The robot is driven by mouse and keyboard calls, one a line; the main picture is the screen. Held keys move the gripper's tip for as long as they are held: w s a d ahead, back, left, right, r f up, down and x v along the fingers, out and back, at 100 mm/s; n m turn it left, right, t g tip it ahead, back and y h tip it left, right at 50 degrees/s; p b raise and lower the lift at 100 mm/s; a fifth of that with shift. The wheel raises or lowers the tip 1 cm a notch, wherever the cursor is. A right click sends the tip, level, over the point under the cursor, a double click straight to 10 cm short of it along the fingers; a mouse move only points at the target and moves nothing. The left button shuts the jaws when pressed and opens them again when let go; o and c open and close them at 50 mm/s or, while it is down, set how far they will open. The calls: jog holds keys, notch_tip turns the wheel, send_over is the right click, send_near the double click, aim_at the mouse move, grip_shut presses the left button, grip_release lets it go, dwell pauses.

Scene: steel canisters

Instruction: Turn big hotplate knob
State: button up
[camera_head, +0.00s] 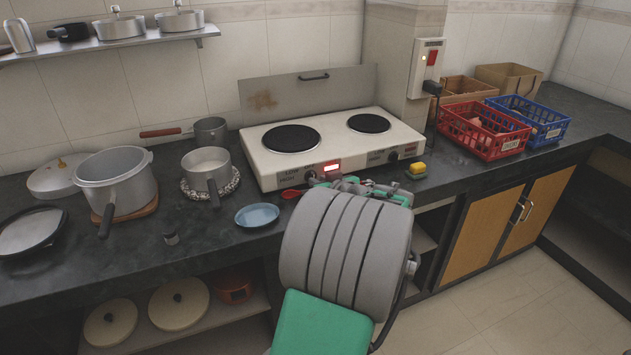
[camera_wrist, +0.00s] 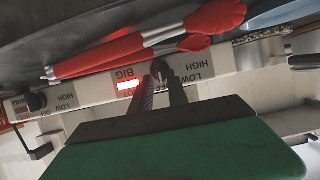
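The white two-burner hotplate (camera_head: 268,163) stands on the dark counter. Its big knob (camera_wrist: 158,67) is on the front panel by the BIG label, next to a lit red switch (camera_wrist: 128,86); in the head view the knob (camera_head: 312,177) is at the front left. The small knob (camera_wrist: 36,101) is at the other end of the panel. My gripper (camera_wrist: 157,76) points at the panel, with its fingertips at the big knob. A narrow gap shows between the two dark fingers. Whether they press on the knob is unclear. My arm hides part of the counter's front edge.
Red-handled utensils (camera_wrist: 150,45) lie close beside my fingers. A blue dish (camera_head: 257,215) and a small saucepan (camera_head: 206,162) are left of the hotplate. A rusty panel (camera_head: 300,95) stands behind.

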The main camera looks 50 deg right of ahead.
jog(key=v, duration=0.5)
jog(key=shift+f, duration=0.1)
jog(key=s+a+b, duration=0.1)
jog(key=s+a, duration=0.3)
jog(key=s, duration=0.2)
jog(key=shift+s, duration=0.4)
